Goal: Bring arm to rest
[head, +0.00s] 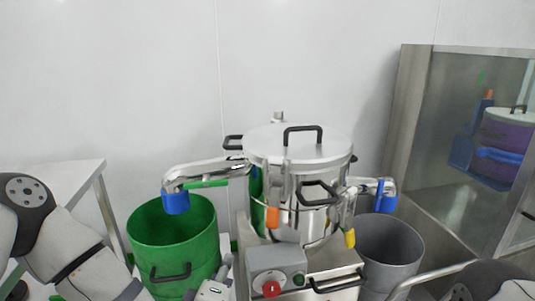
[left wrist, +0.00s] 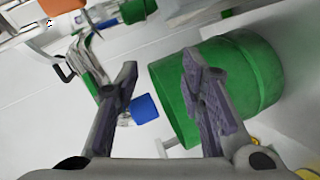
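My left gripper (left wrist: 160,88) is open in the left wrist view, its two dark fingers spread apart with nothing held between them. Beyond the fingers are the green bucket (left wrist: 260,75) and a blue-capped outlet (left wrist: 145,108), both apart from the fingertips. In the head view my left arm comes in at the lower left, in front of the green bucket (head: 172,240). Part of my right arm shows at the lower right edge, but its gripper is not visible.
A steel granulator (head: 300,145) with a lidded bowl stands in the middle. Its blue-capped outlet (head: 176,203) hangs over the green bucket. A grey bucket (head: 390,250) stands right of it. A white table (head: 60,178) is at left, a glass-fronted cabinet (head: 420,130) at right.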

